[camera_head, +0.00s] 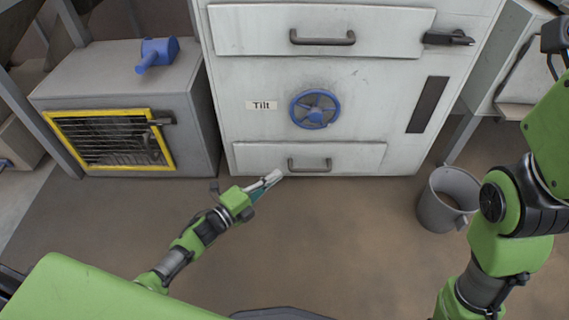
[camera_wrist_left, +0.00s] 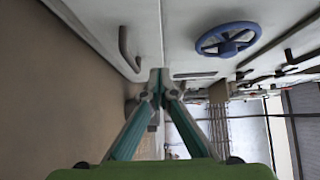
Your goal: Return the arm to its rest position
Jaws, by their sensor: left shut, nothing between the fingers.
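My left gripper (camera_head: 268,181) is shut and empty. It is held over the floor, in front of the lower drawer of the white cabinet in the head view. In the left wrist view its fingertips (camera_wrist_left: 160,88) meet with nothing between them. My left arm reaches in from the lower left of the head view. My right arm (camera_head: 495,240) shows at the right side of the head view, but its gripper is not visible.
The white cabinet (camera_head: 375,90) has a blue handwheel (camera_head: 315,108) beside a "Tilt" label, and drawers with dark handles. A grey machine (camera_head: 75,80) with a yellow-framed grille (camera_head: 110,140) stands left. A grey bucket (camera_head: 435,213) stands right. The middle floor is clear.

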